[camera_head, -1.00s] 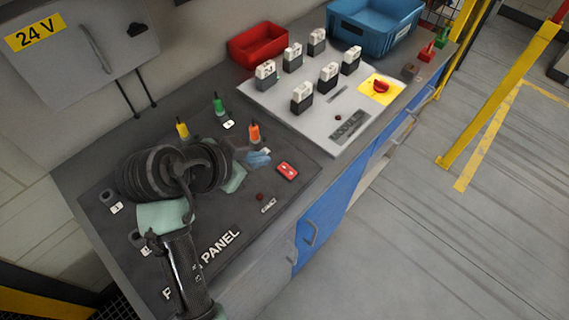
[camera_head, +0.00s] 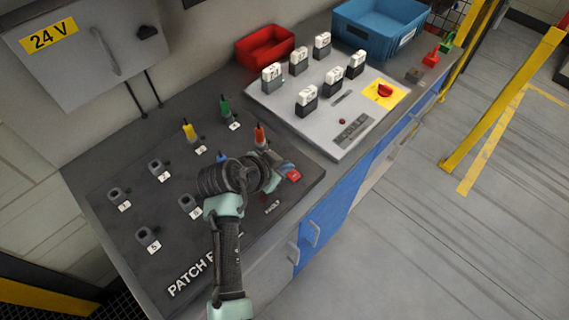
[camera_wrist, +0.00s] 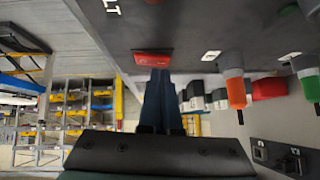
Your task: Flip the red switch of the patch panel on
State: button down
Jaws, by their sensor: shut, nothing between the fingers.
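The patch panel (camera_head: 120,235) is a dark slab on the bench. Its red switch (camera_head: 293,175) sits near the panel's right corner, and it also shows in the wrist view (camera_wrist: 152,57). My gripper (camera_head: 281,165) is shut and empty, with its fingertips right beside the switch. In the wrist view my closed fingers (camera_wrist: 158,82) reach up to the switch's edge; I cannot tell whether they touch it. The fingers partly cover the switch in the head view, and its rocker position is not clear.
An orange plug (camera_head: 260,135) stands close behind my gripper; yellow (camera_head: 189,132) and green (camera_head: 224,106) plugs stand farther back. A blue plug (camera_head: 221,158) is partly hidden by my arm. A grey panel (camera_head: 345,140) with several breakers and a red knob (camera_head: 385,90) lies beyond.

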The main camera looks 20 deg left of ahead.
jog(key=shift+f, duration=0.25)
jog(key=shift+a+f+h+b, duration=0.15)
jog(key=shift+f+h+b, duration=0.15)
jog(key=shift+b, duration=0.1)
jog(key=shift+d, duration=0.2)
jog(key=shift+s+d+r+p, duration=0.15)
jog(key=shift+s+d+p, duration=0.15)
jog(key=shift+d+p, duration=0.35)
jog(key=shift+r, duration=0.15)
